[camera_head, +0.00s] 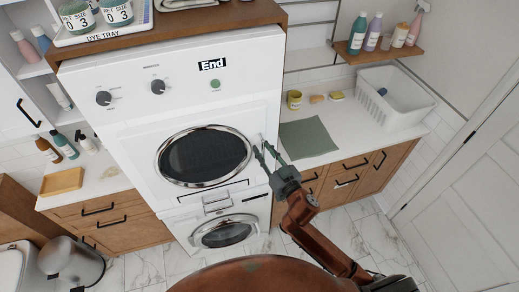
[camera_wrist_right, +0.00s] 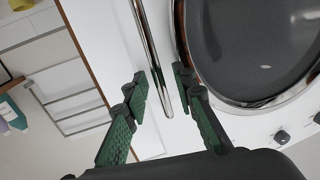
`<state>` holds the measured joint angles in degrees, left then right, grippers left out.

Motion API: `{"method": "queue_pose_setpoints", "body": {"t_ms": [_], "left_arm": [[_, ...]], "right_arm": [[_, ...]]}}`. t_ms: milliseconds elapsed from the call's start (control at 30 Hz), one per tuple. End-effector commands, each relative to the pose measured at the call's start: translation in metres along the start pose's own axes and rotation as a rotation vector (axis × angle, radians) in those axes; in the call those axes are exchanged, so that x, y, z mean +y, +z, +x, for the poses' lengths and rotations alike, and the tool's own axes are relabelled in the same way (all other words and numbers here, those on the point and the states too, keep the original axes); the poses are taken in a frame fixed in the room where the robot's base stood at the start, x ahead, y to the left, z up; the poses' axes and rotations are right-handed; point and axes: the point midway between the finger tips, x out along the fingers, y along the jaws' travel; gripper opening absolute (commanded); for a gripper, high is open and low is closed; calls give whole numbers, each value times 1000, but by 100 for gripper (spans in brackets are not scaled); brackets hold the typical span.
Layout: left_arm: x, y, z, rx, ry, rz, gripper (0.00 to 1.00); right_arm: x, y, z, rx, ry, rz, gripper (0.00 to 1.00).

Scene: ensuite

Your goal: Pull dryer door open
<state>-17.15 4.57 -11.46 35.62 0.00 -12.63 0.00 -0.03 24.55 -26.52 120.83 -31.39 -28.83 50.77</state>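The white dryer (camera_head: 130,124) is the upper machine of a stack, with a round dark-glass door (camera_head: 203,155) that looks shut. A chrome vertical bar handle (camera_wrist_right: 151,48) runs along the door's edge, at its right side in the head view. My right gripper (camera_head: 265,152) is at this handle. In the right wrist view my right gripper (camera_wrist_right: 161,88) is open, with one green finger on each side of the bar's end. Gaps show between the fingers and the bar. My left gripper is not in view.
A washer with a round door (camera_head: 224,231) stands below. To the right are a counter with a green cloth (camera_head: 308,138), a white basket (camera_head: 394,97) and wooden drawers (camera_head: 345,180). A grey bin (camera_head: 75,260) stands at lower left. Tiled floor (camera_head: 345,228) shows at the lower right.

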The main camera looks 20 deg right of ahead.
Motion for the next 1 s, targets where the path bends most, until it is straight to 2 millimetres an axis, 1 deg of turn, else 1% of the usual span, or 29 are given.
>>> {"method": "queue_pose_setpoints", "body": {"t_ms": [100,267,633,1000], "left_arm": [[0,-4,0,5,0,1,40],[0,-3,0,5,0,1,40],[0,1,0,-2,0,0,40],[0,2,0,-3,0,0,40]], "right_arm": [[-1,0,3,1,-2,0,25],[-1,0,3,1,-3,-1,25],[-2,0,3,0,-3,-1,0],[-2,0,3,0,-3,-1,0]]}}
